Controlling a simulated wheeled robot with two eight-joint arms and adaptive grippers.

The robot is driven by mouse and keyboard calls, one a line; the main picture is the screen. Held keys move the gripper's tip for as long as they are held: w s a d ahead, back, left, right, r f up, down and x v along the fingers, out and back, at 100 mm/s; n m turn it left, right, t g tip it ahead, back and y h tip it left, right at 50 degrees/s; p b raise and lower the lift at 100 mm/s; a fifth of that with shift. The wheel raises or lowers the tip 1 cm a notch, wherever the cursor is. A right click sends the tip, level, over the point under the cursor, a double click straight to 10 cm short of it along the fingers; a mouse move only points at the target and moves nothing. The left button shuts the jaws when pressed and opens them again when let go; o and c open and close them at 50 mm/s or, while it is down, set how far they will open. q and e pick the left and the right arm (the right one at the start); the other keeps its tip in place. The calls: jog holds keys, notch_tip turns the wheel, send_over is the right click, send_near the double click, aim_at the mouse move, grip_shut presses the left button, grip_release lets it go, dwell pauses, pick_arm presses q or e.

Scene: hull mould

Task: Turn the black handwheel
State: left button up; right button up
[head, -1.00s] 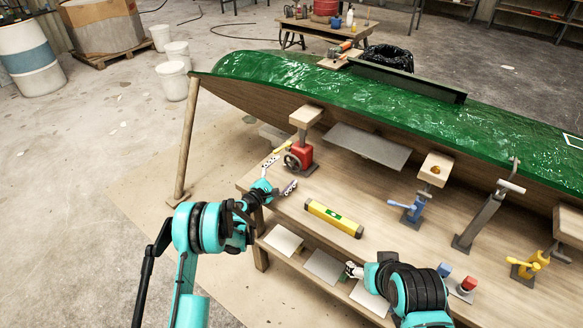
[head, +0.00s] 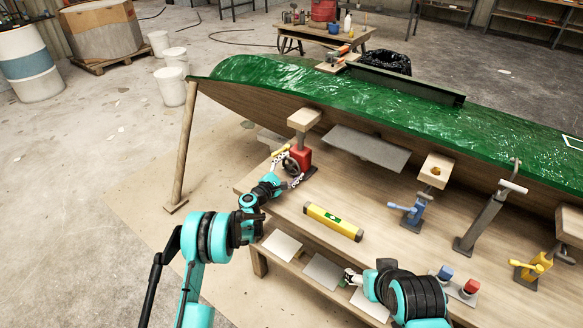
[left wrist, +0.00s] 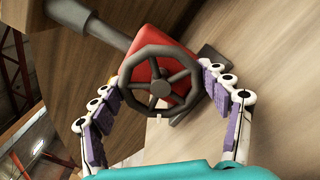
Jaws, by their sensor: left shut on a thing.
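The black handwheel (left wrist: 160,90) has spokes and sits on the front of a red jack body (head: 301,157), which stands at the left end of the wooden bench. My left gripper (head: 289,169) is at the wheel; in the left wrist view its two padded fingers are at opposite sides of the rim, and it is shut on the wheel. In the head view the wheel is partly hidden by the fingers. My right gripper (head: 348,279) is low, by the bench's lower shelf, away from the wheel. It is too small to tell whether it is open.
The green hull mould (head: 300,80) hangs over the bench (head: 385,185). A wooden leg (head: 184,150) stands left of my left gripper. A yellow level (head: 333,222) lies on the bench to the right. A blue clamp (head: 412,213) and other supports stand farther right.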

pick_arm(q)
jog(key=shift+m, duration=0.3)
jog(key=shift+f+m, duration=0.1)
jog(key=shift+m, duration=3)
jog(key=shift+d, duration=0.1)
jog(key=o, duration=0.9)
